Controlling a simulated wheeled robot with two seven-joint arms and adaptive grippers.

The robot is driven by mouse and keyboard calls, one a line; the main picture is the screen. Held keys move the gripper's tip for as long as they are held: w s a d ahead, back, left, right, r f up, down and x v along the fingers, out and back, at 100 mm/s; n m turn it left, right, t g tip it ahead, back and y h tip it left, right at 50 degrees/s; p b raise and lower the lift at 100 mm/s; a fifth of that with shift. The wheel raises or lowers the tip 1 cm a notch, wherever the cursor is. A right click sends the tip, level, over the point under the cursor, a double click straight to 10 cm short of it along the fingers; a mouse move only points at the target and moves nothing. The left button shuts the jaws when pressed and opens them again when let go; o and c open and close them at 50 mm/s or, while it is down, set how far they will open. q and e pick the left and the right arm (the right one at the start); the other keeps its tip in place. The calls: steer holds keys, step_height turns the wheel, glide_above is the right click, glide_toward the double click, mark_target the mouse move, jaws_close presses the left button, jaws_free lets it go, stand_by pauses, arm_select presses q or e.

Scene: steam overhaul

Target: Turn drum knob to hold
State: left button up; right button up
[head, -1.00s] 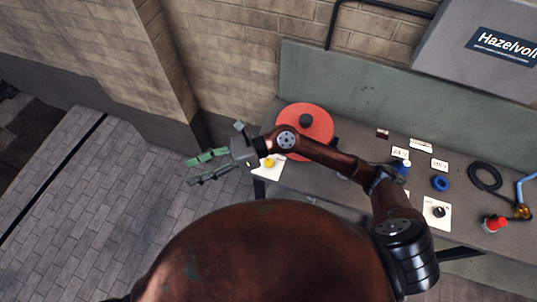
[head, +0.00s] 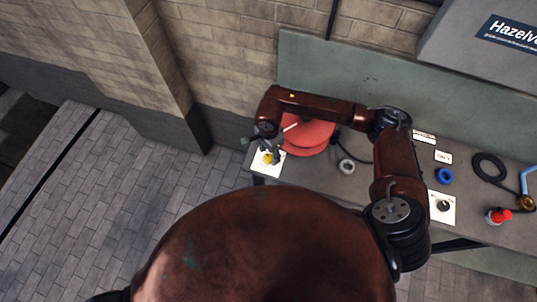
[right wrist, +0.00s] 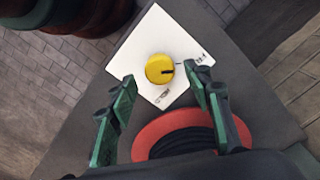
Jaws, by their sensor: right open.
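The yellow drum knob (right wrist: 160,69) sits on a white plate (right wrist: 146,40) at the bench corner, with a dark pointer mark toward the right in the right wrist view. In the head view the knob (head: 268,158) is partly covered by my right gripper (head: 270,150). In the right wrist view my right gripper (right wrist: 163,95) is open and empty, its green fingers apart, one to each side below the knob. I cannot see the fingers touch the knob. The small lettering on the plate is too blurred to read. My left gripper is not in view.
The red drum (head: 305,135) stands close beside the plate, under my right forearm. A grey ring (head: 346,166), a blue ring (head: 445,176), a black knob on a white plate (head: 441,207) and a red-topped item (head: 498,216) lie further right. The green back panel (head: 330,75) rises behind.

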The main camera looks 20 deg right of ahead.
steer(key=shift+f, duration=1)
steer(key=c, duration=1.1)
